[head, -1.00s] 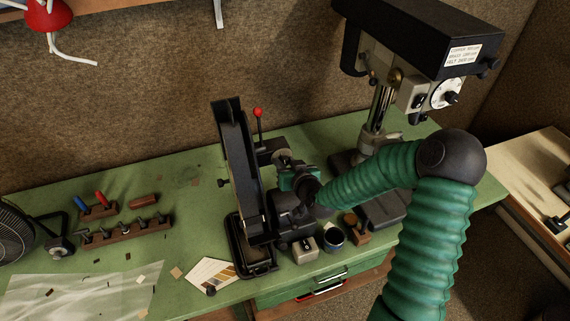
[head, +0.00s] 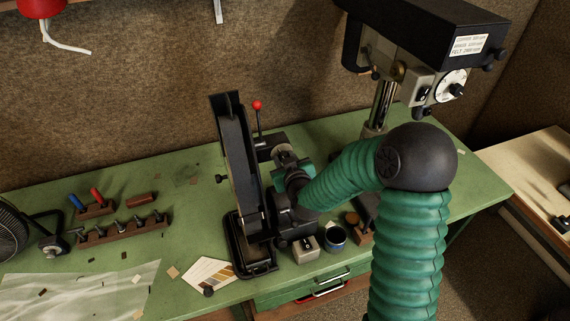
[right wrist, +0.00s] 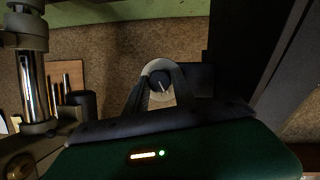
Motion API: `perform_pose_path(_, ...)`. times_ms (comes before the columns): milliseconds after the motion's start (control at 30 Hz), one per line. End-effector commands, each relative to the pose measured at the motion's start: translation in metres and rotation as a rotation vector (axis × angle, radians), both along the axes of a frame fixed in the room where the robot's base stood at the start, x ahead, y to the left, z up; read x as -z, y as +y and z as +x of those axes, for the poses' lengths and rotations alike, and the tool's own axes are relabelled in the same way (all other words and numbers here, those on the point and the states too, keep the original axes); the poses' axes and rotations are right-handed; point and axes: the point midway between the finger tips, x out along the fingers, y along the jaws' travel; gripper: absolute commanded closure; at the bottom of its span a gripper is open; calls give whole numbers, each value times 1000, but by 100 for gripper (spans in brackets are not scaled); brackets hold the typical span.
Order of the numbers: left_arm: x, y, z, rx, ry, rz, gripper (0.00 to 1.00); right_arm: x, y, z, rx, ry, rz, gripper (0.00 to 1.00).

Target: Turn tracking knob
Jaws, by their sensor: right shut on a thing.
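The black belt grinder (head: 236,165) stands upright on the green bench in the head view. In the right wrist view a dark round knob (right wrist: 160,81) with a white pointer line sits in front of a pale disc (right wrist: 157,68). My right gripper (right wrist: 159,88) has one finger on each side of the knob and is shut on it. The pointer line leans slightly from vertical. In the head view my right gripper (head: 291,171) is at the grinder's right side, and the knob is hidden there. My left gripper is in neither view.
A drill press (head: 420,45) stands behind my right arm. A small grey box (head: 305,249) and a dark cup (head: 335,238) sit close by the grinder. A tool rack (head: 122,230), a fan (head: 12,230) and a clear sheet (head: 80,285) lie to the left.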

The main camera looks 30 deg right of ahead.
Motion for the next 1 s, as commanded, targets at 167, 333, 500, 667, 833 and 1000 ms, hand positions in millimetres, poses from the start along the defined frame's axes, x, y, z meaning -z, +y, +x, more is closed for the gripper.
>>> perform_pose_path(167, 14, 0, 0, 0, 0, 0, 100, 8, 4, -2, -5, 35, -92, 100)
perform_pose_path(333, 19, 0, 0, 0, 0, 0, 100, 8, 4, -2, -6, 52, -153, 100)
perform_pose_path(500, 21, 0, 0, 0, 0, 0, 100, 8, 4, -2, -4, 61, -179, 100)
perform_pose_path(667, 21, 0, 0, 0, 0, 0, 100, 7, 3, -3, -4, 63, -184, 100)
perform_pose_path(833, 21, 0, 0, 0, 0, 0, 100, 8, 3, -3, -3, 64, -183, 100)
perform_pose_path(1000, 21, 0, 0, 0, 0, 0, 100, 7, 3, -2, -3, 60, -185, 54)
